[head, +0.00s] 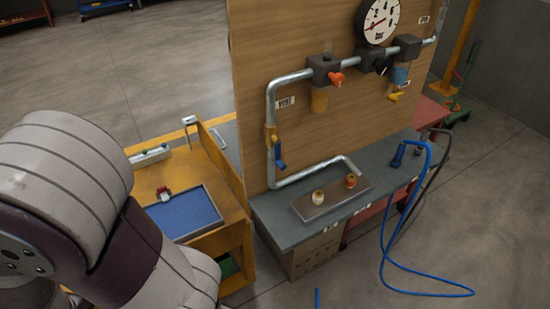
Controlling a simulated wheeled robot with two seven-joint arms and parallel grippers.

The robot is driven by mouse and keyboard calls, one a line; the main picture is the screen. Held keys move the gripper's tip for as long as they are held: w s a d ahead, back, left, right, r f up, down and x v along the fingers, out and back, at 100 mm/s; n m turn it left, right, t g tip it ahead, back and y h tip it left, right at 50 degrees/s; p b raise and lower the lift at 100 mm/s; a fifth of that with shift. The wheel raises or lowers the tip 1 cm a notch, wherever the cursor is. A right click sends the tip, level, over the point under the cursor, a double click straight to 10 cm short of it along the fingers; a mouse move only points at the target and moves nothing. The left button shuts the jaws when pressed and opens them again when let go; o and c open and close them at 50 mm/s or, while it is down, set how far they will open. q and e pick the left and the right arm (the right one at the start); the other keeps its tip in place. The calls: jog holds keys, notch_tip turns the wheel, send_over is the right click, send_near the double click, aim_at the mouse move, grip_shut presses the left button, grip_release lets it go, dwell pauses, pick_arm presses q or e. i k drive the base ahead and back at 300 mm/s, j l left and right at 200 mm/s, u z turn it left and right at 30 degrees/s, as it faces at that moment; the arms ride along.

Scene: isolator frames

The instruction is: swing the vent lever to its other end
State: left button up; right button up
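A pipe assembly (272,100) is mounted on an upright wooden board (310,140). A blue lever (280,158) hangs down from a yellow valve body (270,135) on the vertical pipe at left. Higher up are a red handle (336,78), a black handle (383,66) and a small yellow lever (395,96). The labels are too small to read surely, so I cannot tell which one is the vent lever. My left arm fills the lower left, apart from the board. Neither gripper shows.
A round gauge (377,20) tops the pipes. A grey bench (300,227) below holds a tray (333,200) with two small fittings. A blue hose (386,250) hangs off its right. A wooden cabinet (213,240) with a blue mat (183,213) stands left of the board.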

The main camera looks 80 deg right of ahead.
aim_at(278, 163)
jog(key=z, duration=0.45)
jog(key=k+z, duration=0.1)
jog(key=z, duration=0.4)
jog(key=l+z, duration=0.1)
jog(key=z, duration=0.85)
jog(key=l+z, duration=0.1)
jog(key=z, duration=0.35)
jog(key=l+z, duration=0.1)
jog(key=z, duration=0.35)
jog(key=i+j+u, duration=0.1)
jog(key=j+u, duration=0.2)
